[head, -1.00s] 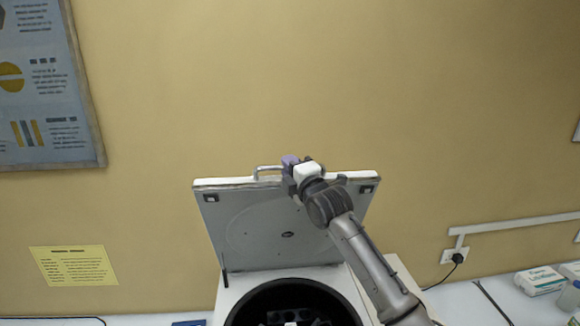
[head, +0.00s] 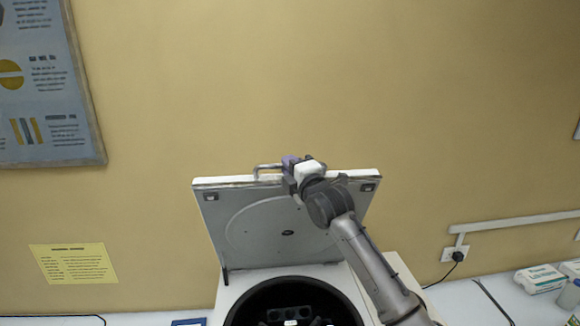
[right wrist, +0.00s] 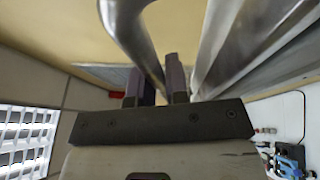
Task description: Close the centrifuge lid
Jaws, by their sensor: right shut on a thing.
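The centrifuge (head: 228,300) stands on the bench at the bottom middle of the head view. Its grey lid (head: 255,235) stands open, raised nearly upright at the back of the dark round chamber (head: 250,292). A metal handle (head: 262,168) runs along the lid's top edge. My right gripper (head: 291,161) is at this handle, shut on its bar. In the right wrist view the silver handle (right wrist: 128,30) runs in between the two fingers (right wrist: 157,80). The gripper and forearm hide part of the handle and of the lid's right side. My left gripper is out of view.
The tan wall (head: 300,80) rises behind the lid. A yellow notice (head: 75,278) and a poster (head: 45,85) hang at left. A socket with a plug (head: 456,257) and a white box (head: 540,279) are at right. The air above the chamber's left part is clear.

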